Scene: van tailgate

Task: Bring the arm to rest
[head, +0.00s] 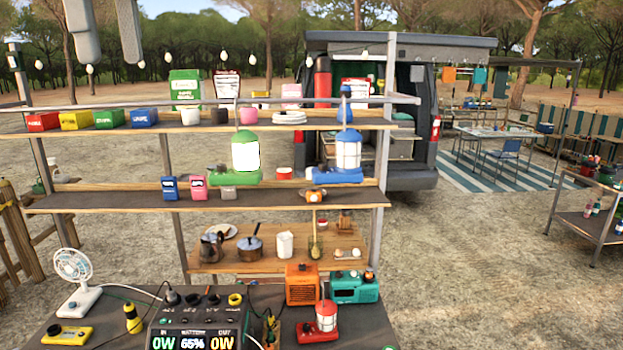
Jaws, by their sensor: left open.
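My left gripper (108,58) hangs into the top left corner of the head view. Its two grey fingers point down and stand apart, with nothing between them. Trees and sandy ground show behind it, and in the picture it is above the shelf rack's top rail (60,107). The rest of the left arm is out of the picture. My right gripper is not in view.
The rack's upper shelf (100,127) holds coloured boxes and cups. Green (245,155) and blue (348,150) lanterns hang in front. A power station (195,325), fan (75,275) and radios stand below.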

